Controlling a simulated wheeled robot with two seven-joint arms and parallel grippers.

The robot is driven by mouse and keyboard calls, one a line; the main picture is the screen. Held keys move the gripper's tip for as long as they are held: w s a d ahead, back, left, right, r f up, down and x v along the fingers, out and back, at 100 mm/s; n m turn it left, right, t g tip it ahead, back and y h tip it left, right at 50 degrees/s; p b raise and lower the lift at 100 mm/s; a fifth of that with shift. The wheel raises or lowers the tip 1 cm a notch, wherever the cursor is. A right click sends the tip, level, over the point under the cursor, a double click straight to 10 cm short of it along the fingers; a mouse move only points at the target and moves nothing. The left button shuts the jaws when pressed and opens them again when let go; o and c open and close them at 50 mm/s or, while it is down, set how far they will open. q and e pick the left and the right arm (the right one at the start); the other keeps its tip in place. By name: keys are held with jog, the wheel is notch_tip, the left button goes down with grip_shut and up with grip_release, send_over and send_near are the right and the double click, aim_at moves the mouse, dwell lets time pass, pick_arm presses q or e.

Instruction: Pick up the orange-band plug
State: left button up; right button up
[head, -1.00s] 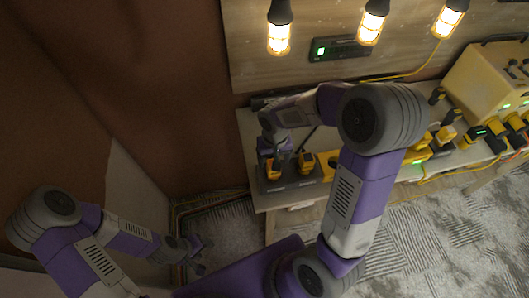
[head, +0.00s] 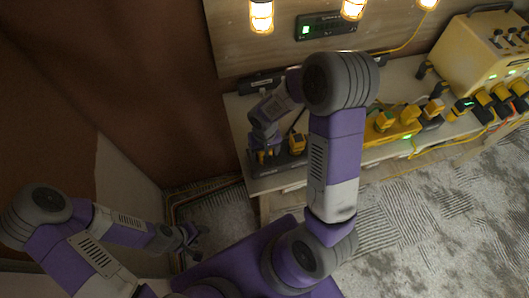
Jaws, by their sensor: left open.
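Yellow-and-black plugs stand in a dark holder (head: 284,167) at the left end of the bench. One plug (head: 264,157) is at the holder's left end, and a second plug (head: 297,144) stands to its right. I cannot make out an orange band on either. My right gripper (head: 265,150) is right over the left plug and partly hides it. Whether its fingers are open or shut on the plug is too small to tell. My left gripper (head: 192,242) is open and empty at the lower left, away from the bench, above the floor.
The bench (head: 345,161) carries a yellow power strip (head: 392,132) with several plugs, and a yellow box (head: 480,55) at the right. Lamps (head: 354,8) hang above. A brown wall (head: 100,80) closes off the left. Carpet (head: 430,220) lies open in front of the bench.

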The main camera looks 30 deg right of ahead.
jog(key=c, duration=1)
jog(key=shift+r, duration=0.1)
notch_tip(320, 180, up, 10)
jog(key=shift+f+p, duration=0.1)
jog(key=shift+p, duration=0.55)
